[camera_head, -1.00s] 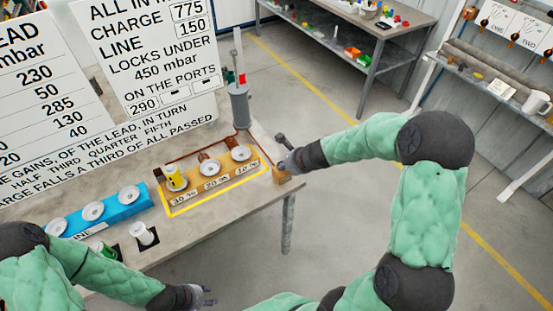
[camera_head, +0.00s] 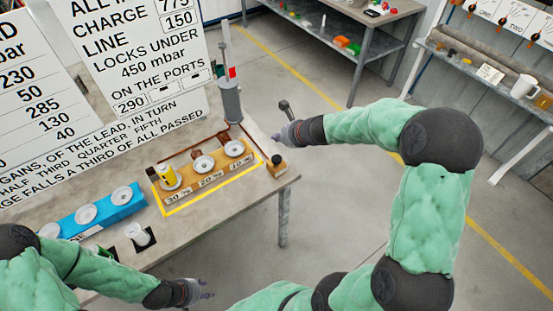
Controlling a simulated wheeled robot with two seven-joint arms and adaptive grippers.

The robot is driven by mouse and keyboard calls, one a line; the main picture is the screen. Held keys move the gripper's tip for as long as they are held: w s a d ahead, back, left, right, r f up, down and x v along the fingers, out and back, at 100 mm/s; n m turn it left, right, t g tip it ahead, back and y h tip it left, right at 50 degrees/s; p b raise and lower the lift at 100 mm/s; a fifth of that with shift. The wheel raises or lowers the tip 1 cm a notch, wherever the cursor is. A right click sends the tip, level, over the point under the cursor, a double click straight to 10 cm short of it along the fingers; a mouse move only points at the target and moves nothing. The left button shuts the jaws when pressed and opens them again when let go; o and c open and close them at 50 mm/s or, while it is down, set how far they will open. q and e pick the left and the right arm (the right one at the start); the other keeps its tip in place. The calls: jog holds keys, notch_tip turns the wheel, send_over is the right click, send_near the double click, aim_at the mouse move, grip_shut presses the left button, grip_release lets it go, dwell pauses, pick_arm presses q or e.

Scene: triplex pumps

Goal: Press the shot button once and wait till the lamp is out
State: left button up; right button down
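A small wooden block with a dark button on top (camera_head: 276,164) sits at the right edge of the bench, beside the yellow-outlined area. My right gripper (camera_head: 281,122) is apart from it, above and beyond it in the picture, with its fingers spread and empty. My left gripper (camera_head: 207,289) is at the bottom, off the bench's front edge, fingers apart and empty. A grey cylinder (camera_head: 231,103) with a rod and a small red piece (camera_head: 232,72) stands at the back of the bench. I cannot tell whether the red piece is the lamp, or whether it is lit.
An orange block (camera_head: 208,185) marked 30, 20 and 10 % carries white discs and a yellow cylinder (camera_head: 167,175). A blue block (camera_head: 100,216) with discs and a white cylinder (camera_head: 138,234) are left. Upright boards stand behind. Floor right of the bench is clear.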

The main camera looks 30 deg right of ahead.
aim_at(274, 157)
jog(key=shift+f+b, duration=3.75)
jog(key=shift+f, duration=0.4)
jog(key=shift+f, duration=0.1)
jog(key=shift+f+b, duration=0.3)
jog(key=shift+b, duration=0.1)
jog(key=shift+f+b, duration=0.7)
jog(key=shift+f, duration=0.05)
jog(key=shift+r, duration=0.1)
jog(key=shift+r+p, duration=1.05)
notch_tip(274, 157, up, 5)
jog(key=p, duration=0.4)
jog(key=shift+p, duration=0.4)
